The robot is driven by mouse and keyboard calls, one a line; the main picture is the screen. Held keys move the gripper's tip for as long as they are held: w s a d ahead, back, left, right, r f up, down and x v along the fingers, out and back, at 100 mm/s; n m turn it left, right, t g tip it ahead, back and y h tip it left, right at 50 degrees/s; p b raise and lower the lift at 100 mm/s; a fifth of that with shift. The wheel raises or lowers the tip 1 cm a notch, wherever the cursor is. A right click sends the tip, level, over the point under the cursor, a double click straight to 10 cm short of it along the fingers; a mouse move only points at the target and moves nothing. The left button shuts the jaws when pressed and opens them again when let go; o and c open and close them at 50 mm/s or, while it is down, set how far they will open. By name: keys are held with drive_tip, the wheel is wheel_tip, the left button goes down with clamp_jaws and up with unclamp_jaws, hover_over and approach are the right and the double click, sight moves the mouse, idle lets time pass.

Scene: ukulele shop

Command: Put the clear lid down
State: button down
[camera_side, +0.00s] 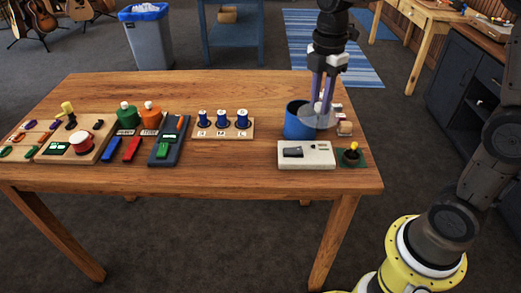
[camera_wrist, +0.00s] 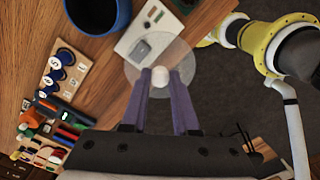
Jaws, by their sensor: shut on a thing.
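The clear lid (camera_side: 322,122) is a see-through round disc with a pale knob. My gripper (camera_side: 322,104) points down and is shut on that knob. In the side view the lid overlaps the right part of a blue pot (camera_side: 293,122). In the wrist view the lid (camera_wrist: 150,60) hangs between the purple fingers of my gripper (camera_wrist: 161,78), above the white box and the table edge. There the open, empty-looking blue pot (camera_wrist: 73,10) is apart from the lid, toward the upper left. The lid's exact height is hard to tell.
A white box (camera_side: 318,156) with a dark piece sits in front of the pot. A green mat (camera_side: 352,163) with a yellow-topped item lies beside it, and small blocks (camera_side: 345,128) stand behind. A board with blue spools (camera_side: 222,134) is left; bare table (camera_side: 262,158) lies between.

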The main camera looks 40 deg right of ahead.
drive_tip(key=s+a+f+n, duration=0.1)
drive_tip(key=a+f, duration=0.2)
drive_tip(key=a, duration=0.3)
drive_tip(key=shift+n, duration=0.3)
drive_tip(key=w+f, duration=0.3)
drive_tip(key=w, duration=0.1)
drive_tip(key=w+a+f, duration=0.1)
drive_tip(key=w+f, duration=0.2)
drive_tip(key=w, duration=0.2)
drive_tip(key=w+a+f, duration=0.1)
drive_tip(key=w+f, duration=0.2)
drive_tip(key=w, duration=0.1)
drive_tip(key=shift+w+a+f, duration=0.1)
drive_tip(key=shift+w+f, duration=0.1)
drive_tip(key=shift+f, duration=0.05)
drive_tip(key=shift+w+f, duration=0.3)
drive_tip(key=shift+f, duration=1.55)
drive_tip(key=shift+f, duration=0.2)
drive_tip(key=c, duration=0.7)
unclamp_jaws()
drive_tip(key=shift+r, duration=0.1)
